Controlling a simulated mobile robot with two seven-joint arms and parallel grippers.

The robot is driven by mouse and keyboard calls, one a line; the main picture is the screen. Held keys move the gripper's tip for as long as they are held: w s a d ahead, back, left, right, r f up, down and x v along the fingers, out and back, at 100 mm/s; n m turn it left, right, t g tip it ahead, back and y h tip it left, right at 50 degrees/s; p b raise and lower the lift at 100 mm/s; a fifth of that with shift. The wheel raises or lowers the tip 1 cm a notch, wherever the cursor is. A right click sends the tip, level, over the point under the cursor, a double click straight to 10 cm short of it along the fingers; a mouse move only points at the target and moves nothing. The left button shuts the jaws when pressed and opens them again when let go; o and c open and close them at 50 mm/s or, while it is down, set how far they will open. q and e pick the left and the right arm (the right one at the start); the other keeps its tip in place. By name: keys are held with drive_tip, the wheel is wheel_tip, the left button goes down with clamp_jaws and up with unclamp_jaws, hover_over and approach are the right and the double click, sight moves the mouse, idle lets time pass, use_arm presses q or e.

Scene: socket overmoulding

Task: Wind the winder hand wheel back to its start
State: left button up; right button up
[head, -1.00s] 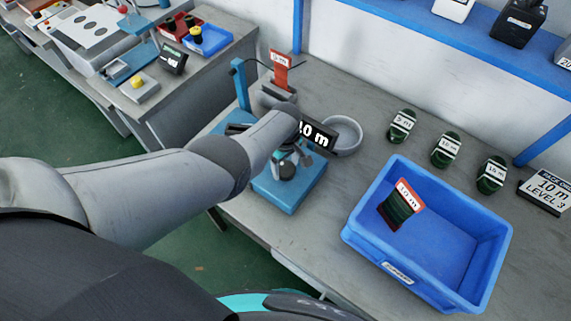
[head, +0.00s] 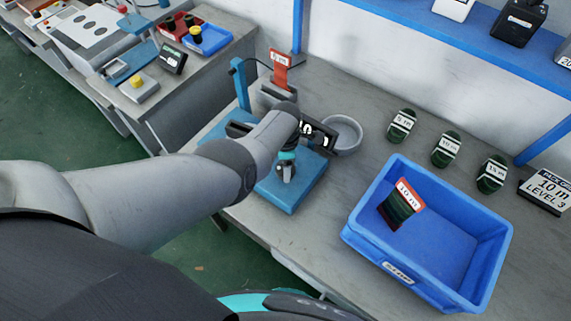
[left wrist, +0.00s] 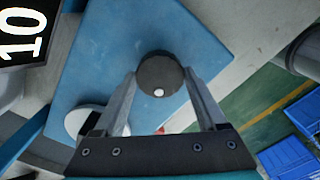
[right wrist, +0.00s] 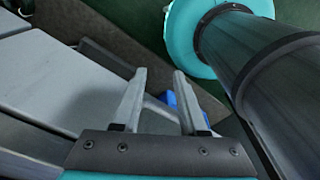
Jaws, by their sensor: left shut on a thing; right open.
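The winder's blue base (head: 300,193) stands on the grey bench, partly hidden by my left arm. My left gripper (head: 287,168) is over this base, pointing down. In the left wrist view a dark round knob (left wrist: 160,76) with a pale dot sits between the fingers of my left gripper (left wrist: 163,84), which is shut on it. I take it for the hand wheel's grip; the wheel itself is not clearly visible. The winder's black display (head: 318,134) is partly covered by my wrist. My right gripper (right wrist: 160,76) is open and empty, away from the bench.
A blue crate (head: 366,238) holding a red-labelled dark green bundle (head: 402,205) stands right of the winder. A grey round dish (head: 346,133) is behind it. Several green coils (head: 446,150) and a "10 m LEVEL 3" sign (head: 546,190) lie at the right.

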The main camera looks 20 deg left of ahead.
use_arm(q)
drive_tip(key=n, duration=0.5)
drive_tip(key=shift+w+n+b, duration=0.1)
drive_tip(key=shift+n+b, duration=0.55)
drive_tip(key=shift+n, duration=1.95)
drive_tip(key=o, duration=1.3)
